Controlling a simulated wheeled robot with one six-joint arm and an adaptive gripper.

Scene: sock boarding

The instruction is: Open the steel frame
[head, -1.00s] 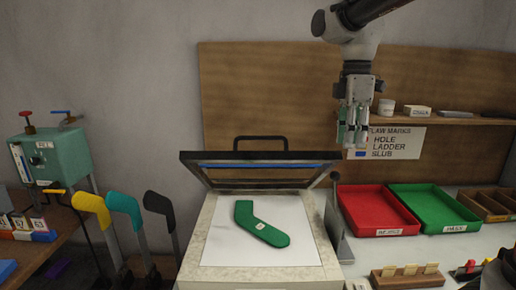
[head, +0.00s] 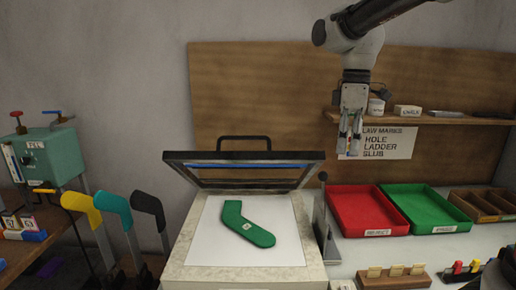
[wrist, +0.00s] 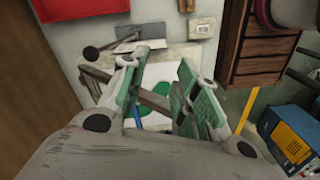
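The steel frame (head: 243,156) is a dark rectangular frame with a black handle (head: 244,138) on its far edge. It is tilted up, hinged open above the pale box-like base (head: 180,250). A green sock-shaped piece (head: 247,224) with a small white label lies flat on the white sheet (head: 282,240) on the base. My gripper (head: 348,153) hangs to the right of and above the frame, apart from it, pointing down. Its fingers (wrist: 158,112) are spread with nothing between them in the wrist view, where part of the green sock shows beyond them.
A red tray (head: 366,232) and a green tray (head: 427,230) stand to the right. A shelf (head: 440,120) with small boxes is behind my gripper. Yellow, teal and black sock forms (head: 148,203) stand at the left, beside a green machine (head: 50,155).

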